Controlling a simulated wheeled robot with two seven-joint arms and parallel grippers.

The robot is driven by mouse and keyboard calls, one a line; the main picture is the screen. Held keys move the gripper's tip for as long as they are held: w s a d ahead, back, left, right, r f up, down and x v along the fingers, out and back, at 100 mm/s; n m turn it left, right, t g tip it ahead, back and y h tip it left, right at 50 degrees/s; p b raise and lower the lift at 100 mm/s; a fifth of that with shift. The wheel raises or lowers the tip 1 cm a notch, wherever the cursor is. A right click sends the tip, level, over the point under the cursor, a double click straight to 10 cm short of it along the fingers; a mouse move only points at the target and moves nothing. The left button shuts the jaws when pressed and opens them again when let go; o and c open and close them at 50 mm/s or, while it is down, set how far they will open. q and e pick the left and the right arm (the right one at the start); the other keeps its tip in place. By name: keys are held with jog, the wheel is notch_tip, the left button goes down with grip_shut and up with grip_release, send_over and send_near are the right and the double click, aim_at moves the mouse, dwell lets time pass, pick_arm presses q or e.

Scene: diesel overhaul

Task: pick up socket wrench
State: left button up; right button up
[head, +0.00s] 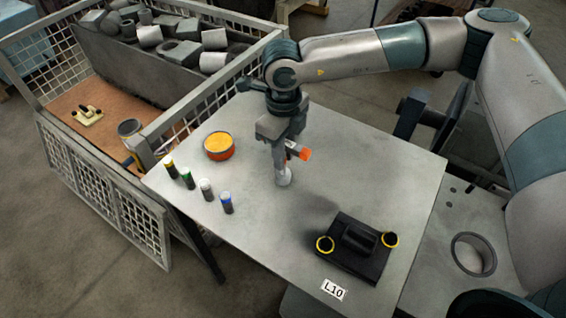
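My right gripper (279,170) points down over the middle of the grey table, its arm coming in from the upper right. A small tool with an orange end (304,154), which looks like the socket wrench, shows just right of the fingers. The fingers and the gripper body hide much of it. A light grey rounded piece (284,178) shows at the fingertips, close to the tabletop; I cannot tell whether it belongs to the tool. Whether the fingers are closed on the tool is not clear. My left gripper is not in view.
The table (262,245) holds an orange-yellow round tin (219,146), several small capped bottles (206,190) at the left, and a black block with yellow rings (357,246) near an "L10" label (335,290). A mesh-sided crate (108,212) with metal parts stands at the left.

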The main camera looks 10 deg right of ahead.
grip_shut()
jog(key=shift+r, duration=0.1)
jog(key=shift+w+r+b, duration=0.1)
jog(key=shift+r+b, duration=0.3)
jog(key=shift+b, duration=0.1)
jog(key=r+b, duration=0.2)
jog(key=r, duration=0.1)
jog(key=shift+s, duration=0.4)
jog(key=s+d+r+b, duration=0.3)
jog(key=s+r+b, duration=0.2)
jog(key=s, duration=0.5)
notch_tip(320, 180, up, 2)
jog(key=shift+s+d+r, duration=0.1)
jog(key=shift+s+d, duration=0.1)
jog(key=shift+d, duration=0.1)
